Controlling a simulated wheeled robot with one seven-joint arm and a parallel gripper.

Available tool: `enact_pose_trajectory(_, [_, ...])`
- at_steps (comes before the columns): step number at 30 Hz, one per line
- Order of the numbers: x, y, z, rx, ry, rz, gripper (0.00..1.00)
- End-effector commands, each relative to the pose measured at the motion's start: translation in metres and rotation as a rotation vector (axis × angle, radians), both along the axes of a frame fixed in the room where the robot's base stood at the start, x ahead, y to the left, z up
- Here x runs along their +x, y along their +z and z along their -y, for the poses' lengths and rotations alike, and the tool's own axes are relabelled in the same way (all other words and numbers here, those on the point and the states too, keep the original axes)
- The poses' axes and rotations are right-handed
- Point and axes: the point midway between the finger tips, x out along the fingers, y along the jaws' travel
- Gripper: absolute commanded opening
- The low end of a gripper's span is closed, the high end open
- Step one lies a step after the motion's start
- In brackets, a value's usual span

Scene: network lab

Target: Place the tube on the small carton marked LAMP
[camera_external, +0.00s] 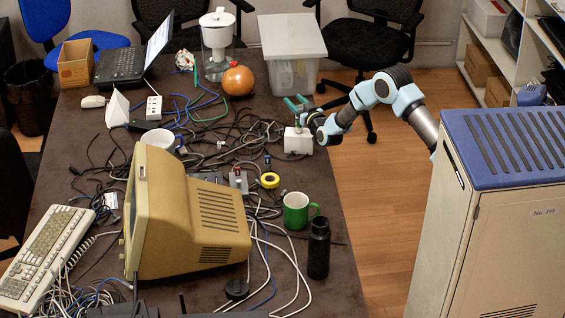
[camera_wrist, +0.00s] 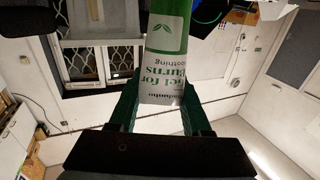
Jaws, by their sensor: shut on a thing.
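The tube (camera_wrist: 165,75), white and green with "Gel for Burns" printed on it, is held between the green fingers of my gripper (camera_wrist: 160,112) in the wrist view; its far end runs out of the top of the picture. In the external view my gripper (camera_external: 297,102) is over the table's right edge, its green fingers pointing left and away from the arm. A small white box-like thing (camera_external: 298,142) stands right below it, perhaps the carton; no LAMP marking is legible. The tube is hard to make out there, and I cannot tell whether it touches the box.
Tangled cables (camera_external: 225,140) cover the middle of the table. A translucent storage bin (camera_external: 293,75), an orange round object (camera_external: 238,81) and a water filter jug (camera_external: 217,38) stand behind. A green mug (camera_external: 296,210), black bottle (camera_external: 318,250) and beige monitor (camera_external: 190,220) are nearer.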

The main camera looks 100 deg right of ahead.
Motion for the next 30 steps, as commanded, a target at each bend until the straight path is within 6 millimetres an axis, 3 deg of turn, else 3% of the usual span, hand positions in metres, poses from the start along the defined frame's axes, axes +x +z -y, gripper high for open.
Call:
enact_pose_trajectory(8, [0.000, -0.005, 0.000, 0.000, 0.001, 0.000, 0.00])
enact_pose_trajectory(9, [0.000, -0.004, 0.000, 0.001, 0.001, 0.000, 0.52])
enact_pose_trajectory(16, [0.000, -0.003, 0.000, 0.001, 0.001, 0.000, 0.77])
enact_pose_trajectory(27, [0.000, 0.003, 0.000, 0.001, 0.000, 0.000, 0.78])
enact_pose_trajectory(30, [-0.004, -0.002, -0.012, 0.003, 0.002, -0.001, 0.78])
